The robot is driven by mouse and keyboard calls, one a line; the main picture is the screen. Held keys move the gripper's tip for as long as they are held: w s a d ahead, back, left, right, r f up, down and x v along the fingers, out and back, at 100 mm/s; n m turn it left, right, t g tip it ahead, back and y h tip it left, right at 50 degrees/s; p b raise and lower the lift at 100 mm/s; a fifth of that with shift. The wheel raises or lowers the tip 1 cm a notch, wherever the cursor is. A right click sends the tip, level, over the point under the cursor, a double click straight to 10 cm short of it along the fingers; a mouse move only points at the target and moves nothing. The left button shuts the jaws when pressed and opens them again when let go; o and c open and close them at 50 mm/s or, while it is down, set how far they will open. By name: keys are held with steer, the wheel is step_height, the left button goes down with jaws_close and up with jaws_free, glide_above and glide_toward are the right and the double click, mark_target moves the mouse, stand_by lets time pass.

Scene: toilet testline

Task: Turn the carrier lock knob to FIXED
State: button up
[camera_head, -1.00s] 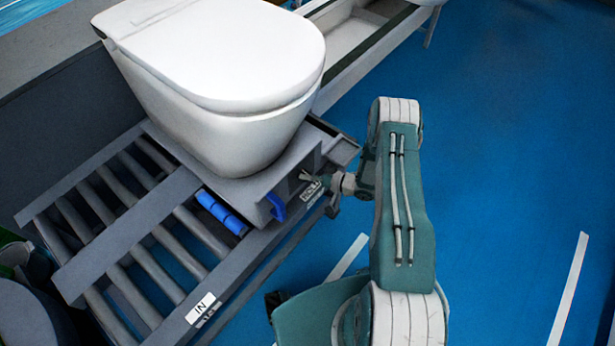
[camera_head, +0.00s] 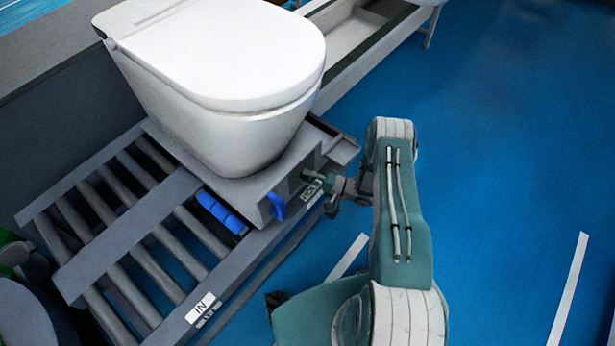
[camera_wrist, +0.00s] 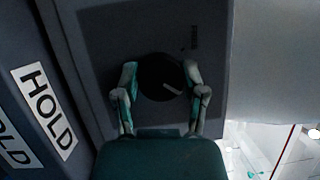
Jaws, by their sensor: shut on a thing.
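The carrier lock knob (camera_wrist: 161,77) is a round black knob with a pale pointer line, on the dark face of the carrier. In the wrist view its pointer slants down to the right. My gripper (camera_wrist: 160,82) has one finger on each side of the knob and is shut on it. In the head view my gripper (camera_head: 318,180) reaches the front face of the grey carrier (camera_head: 240,188), below the white toilet (camera_head: 225,90). The knob is hidden there. Small lettering above the knob in the wrist view is too blurred to read.
The carrier stands on a roller conveyor (camera_head: 62,270) with an "IN" label (camera_head: 200,307). A blue handle (camera_head: 277,206) sticks out left of my gripper. A "HOLD" label (camera_wrist: 45,110) is left of the knob.

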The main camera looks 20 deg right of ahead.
steer(key=shift+f, duration=0.2)
stand_by(0.3)
steer(key=o, duration=1.1)
steer(key=shift+d+m, duration=0.1)
steer(key=shift+m, duration=0.2)
steer(key=shift+o, duration=0.2)
steer(key=shift+r, duration=0.1)
steer(key=shift+d, duration=0.1)
steer(key=v, duration=1.2)
steer(key=shift+s, duration=0.1)
